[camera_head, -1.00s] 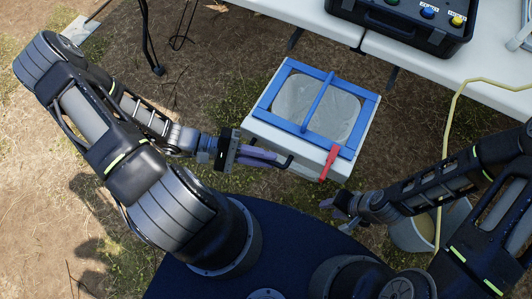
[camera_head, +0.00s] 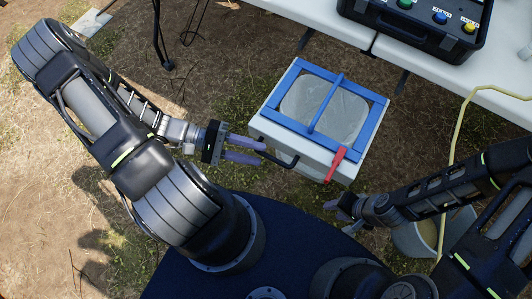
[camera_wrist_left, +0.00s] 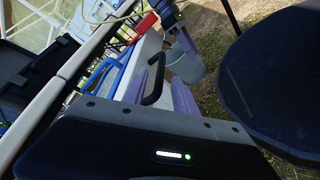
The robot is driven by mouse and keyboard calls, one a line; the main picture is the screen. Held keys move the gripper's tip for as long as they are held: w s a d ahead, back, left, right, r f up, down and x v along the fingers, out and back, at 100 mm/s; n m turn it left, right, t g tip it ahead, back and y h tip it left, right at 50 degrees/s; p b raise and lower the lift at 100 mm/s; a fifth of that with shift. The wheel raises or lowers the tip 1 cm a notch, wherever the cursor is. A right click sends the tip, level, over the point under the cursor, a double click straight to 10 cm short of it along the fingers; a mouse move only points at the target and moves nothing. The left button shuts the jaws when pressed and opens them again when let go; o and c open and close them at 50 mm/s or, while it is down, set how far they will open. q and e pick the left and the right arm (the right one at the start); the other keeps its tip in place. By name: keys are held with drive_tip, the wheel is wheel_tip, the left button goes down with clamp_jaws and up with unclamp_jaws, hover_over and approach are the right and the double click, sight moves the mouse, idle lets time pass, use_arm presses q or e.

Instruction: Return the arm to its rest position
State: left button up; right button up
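My left gripper (camera_head: 263,153) is open and empty, its two purple fingers spread apart. It is level with the black side handle (camera_head: 292,163) of a white cooler box with a blue-framed lid (camera_head: 288,78). In the left wrist view the handle (camera_wrist_left: 155,82) shows between the two fingers; I cannot tell whether they touch it. The cooler stands upright on the ground. My right gripper (camera_head: 336,206) is low in front of the cooler, near its red lever (camera_head: 335,161); its finger state is unclear.
White tables (camera_head: 316,23) run along the back, with a black case (camera_head: 408,36) with coloured knobs on top. A grey bucket (camera_head: 415,238) and a yellow hose (camera_head: 456,125) are at the right. Bare ground lies left of the cooler.

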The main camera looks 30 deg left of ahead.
use_arm(q)
drive_tip(key=v, duration=0.3)
drive_tip(key=shift+d, duration=0.1)
idle(0.5)
